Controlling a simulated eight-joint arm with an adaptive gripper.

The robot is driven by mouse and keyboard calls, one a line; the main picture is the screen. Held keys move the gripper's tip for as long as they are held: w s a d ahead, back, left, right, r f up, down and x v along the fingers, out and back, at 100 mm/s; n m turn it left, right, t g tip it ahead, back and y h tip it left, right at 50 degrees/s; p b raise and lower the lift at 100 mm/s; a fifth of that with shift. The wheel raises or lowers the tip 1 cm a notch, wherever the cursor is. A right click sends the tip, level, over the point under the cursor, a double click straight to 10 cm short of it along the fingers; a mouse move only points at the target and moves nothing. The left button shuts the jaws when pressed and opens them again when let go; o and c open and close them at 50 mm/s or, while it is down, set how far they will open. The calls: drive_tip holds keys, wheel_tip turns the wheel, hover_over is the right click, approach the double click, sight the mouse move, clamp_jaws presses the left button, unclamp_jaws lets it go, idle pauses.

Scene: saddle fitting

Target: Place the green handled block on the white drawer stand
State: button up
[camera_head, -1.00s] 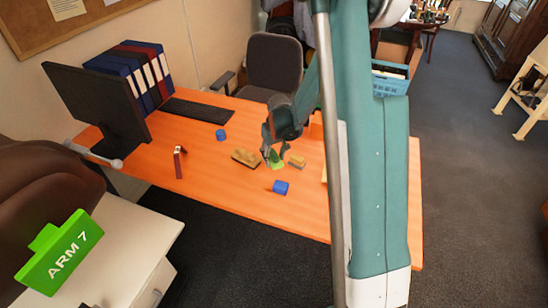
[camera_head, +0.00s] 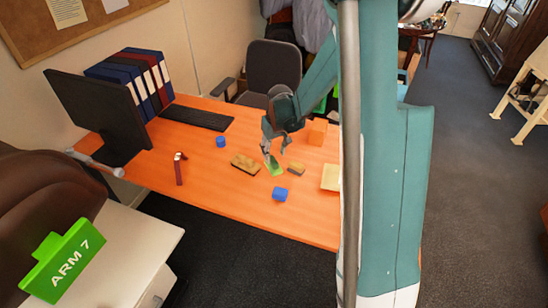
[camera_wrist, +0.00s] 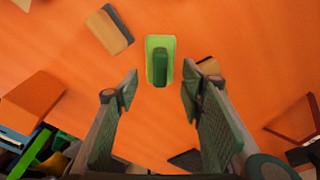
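The green handled block (camera_head: 275,169) lies on the orange table, near its middle. In the wrist view, the green handled block (camera_wrist: 159,48) shows from above, with a darker green handle along its middle. My gripper (camera_head: 276,149) is just above the block in the head view, its fingers pointing down. In the wrist view, my gripper (camera_wrist: 160,88) is open, with nothing between its fingers, and the block is ahead of the fingertips. The white drawer stand (camera_head: 140,232) is at the lower left, apart from the table, with its top partly bare.
Brown-and-black blocks (camera_head: 245,163) and (camera_head: 296,168) flank the green one. Blue pieces (camera_head: 280,194) and (camera_head: 221,142), a red piece (camera_head: 179,168) and an orange block (camera_head: 317,132) stand on the table (camera_head: 225,190). A monitor (camera_head: 98,110) and brown chair (camera_head: 45,200) are left.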

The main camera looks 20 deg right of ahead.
sight(275, 163)
drive_tip(key=shift+s+r+p, duration=0.15)
drive_tip(key=shift+s+r, duration=0.05)
drive_tip(key=shift+r, duration=0.95)
drive_tip(key=shift+s+r+p, duration=0.15)
drive_tip(key=shift+r, duration=0.95)
drive_tip(key=shift+r, duration=0.1)
drive_tip(key=s+a+r+t, duration=0.1)
drive_tip(key=s+a+r, duration=0.3)
drive_tip(key=s+r, duration=0.35)
drive_tip(key=s+a+r+t, duration=0.1)
drive_tip(key=s+a+r, duration=0.4)
drive_tip(key=r, duration=0.4)
drive_tip(key=s+a+r+t, duration=0.1)
drive_tip(key=s+a+r, duration=0.1)
drive_tip(key=s, duration=0.7)
drive_tip(key=s+a+r+t, duration=0.2)
drive_tip(key=s+a, duration=0.1)
drive_tip(key=s, duration=0.7)
drive_tip(key=shift+a+r, duration=0.3)
drive_tip(key=shift+a, duration=0.1)
drive_tip(key=shift+o, duration=0.3)
